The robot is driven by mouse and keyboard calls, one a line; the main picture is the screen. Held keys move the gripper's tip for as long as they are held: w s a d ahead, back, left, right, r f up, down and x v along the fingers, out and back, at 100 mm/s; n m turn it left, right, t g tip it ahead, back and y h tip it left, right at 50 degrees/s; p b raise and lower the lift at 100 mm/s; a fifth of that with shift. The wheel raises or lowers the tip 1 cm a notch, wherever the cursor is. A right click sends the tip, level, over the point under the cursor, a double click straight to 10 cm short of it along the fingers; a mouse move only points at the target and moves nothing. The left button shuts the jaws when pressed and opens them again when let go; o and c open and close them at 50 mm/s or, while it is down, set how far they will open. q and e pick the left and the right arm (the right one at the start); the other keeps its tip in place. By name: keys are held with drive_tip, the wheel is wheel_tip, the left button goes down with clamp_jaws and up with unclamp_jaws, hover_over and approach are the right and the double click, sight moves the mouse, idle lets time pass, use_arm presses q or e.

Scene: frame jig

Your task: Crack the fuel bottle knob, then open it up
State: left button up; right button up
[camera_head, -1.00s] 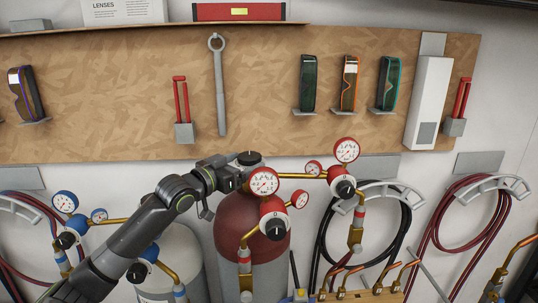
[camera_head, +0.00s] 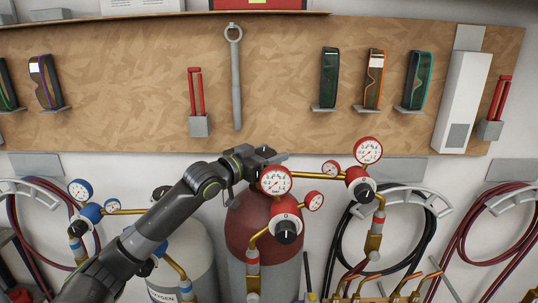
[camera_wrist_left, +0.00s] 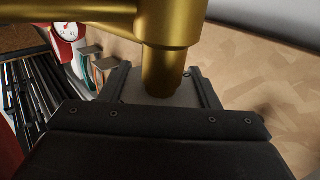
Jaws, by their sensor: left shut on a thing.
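The fuel bottle (camera_head: 262,240) is the dark red and grey cylinder in the middle of the head view. Its brass fittings carry a large red-rimmed gauge (camera_head: 275,181), a smaller gauge and a black regulator dial (camera_head: 287,232). My left gripper (camera_head: 268,156) is at the top of the bottle, just behind the large gauge, and is shut on the bottle knob. The knob is hidden in the head view. My right gripper is not in view.
A white and grey oxygen bottle (camera_head: 182,262) stands to the left, below my left arm. Hoses hang on wall brackets at both sides. A wooden board (camera_head: 285,80) behind holds goggles, a wrench (camera_head: 235,85) and red-handled tools. Brass torches stand at lower right.

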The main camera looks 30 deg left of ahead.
use_arm(q)
drive_tip(key=shift+r+n+y+p, duration=0.1)
drive_tip(key=shift+n+y+p, duration=0.25)
drive_tip(key=shift+p, duration=0.55)
drive_tip(key=shift+a+n+y+p, duration=0.1)
drive_tip(key=shift+n+y+p, duration=0.35)
drive_tip(key=shift+y+p, duration=0.5)
drive_tip(key=shift+n+y+p, duration=0.7)
drive_tip(key=shift+y+p, duration=0.1)
drive_tip(key=shift+y, duration=0.2)
drive_tip(key=shift+a+n+y+p, duration=0.2)
drive_tip(key=shift+n+y+p, duration=0.15)
drive_tip(key=shift+n+y, duration=0.55)
drive_tip(key=o, duration=1)
drive_tip(key=shift+w+f, duration=0.15)
drive_tip(key=shift+f, duration=0.05)
drive_tip(key=shift+r, duration=0.15)
